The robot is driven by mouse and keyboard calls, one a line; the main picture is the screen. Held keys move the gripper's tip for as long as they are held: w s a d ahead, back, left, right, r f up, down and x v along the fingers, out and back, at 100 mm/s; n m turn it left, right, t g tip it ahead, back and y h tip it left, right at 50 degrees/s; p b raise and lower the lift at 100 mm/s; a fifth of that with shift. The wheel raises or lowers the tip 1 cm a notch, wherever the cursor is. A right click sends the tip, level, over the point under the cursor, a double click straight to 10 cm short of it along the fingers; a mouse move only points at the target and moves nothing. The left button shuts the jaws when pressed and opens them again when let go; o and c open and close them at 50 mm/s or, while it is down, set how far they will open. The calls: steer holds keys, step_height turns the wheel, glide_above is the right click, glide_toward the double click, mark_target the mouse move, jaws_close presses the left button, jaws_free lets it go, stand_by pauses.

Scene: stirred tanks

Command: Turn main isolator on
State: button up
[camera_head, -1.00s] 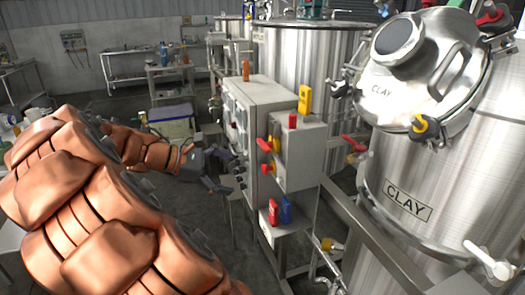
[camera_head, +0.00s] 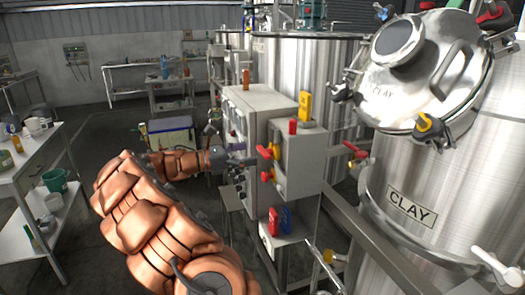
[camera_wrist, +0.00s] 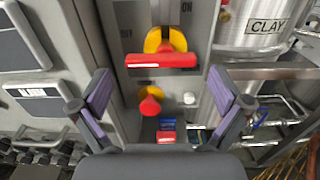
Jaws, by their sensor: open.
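A red rotary handle (camera_wrist: 161,61) on a yellow base, likely the main isolator, faces me on a grey panel in the wrist view. Its bar lies crosswise, with "ON" printed above and to its right. In the head view a red handle (camera_head: 265,152) shows on the side of the grey switch box (camera_head: 302,155). My gripper (camera_head: 243,158) is beside it, to the left. In the wrist view my gripper (camera_wrist: 160,90) is open and empty, its purple-padded fingers spread on either side below the handle, apart from it.
A smaller red-and-yellow switch (camera_wrist: 151,105) sits below the handle. A grey cabinet (camera_head: 272,98) adjoins the switch box. Red and blue items (camera_head: 286,219) rest on a shelf below. A steel CLAY tank (camera_head: 440,190) stands right. Open floor (camera_head: 95,125) lies left.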

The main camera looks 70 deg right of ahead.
mark_target(260, 152)
steer(key=shift+p+x, duration=0.45)
steer(key=shift+x, duration=1.9)
steer(key=shift+c, duration=0.4)
steer(key=c, duration=0.8)
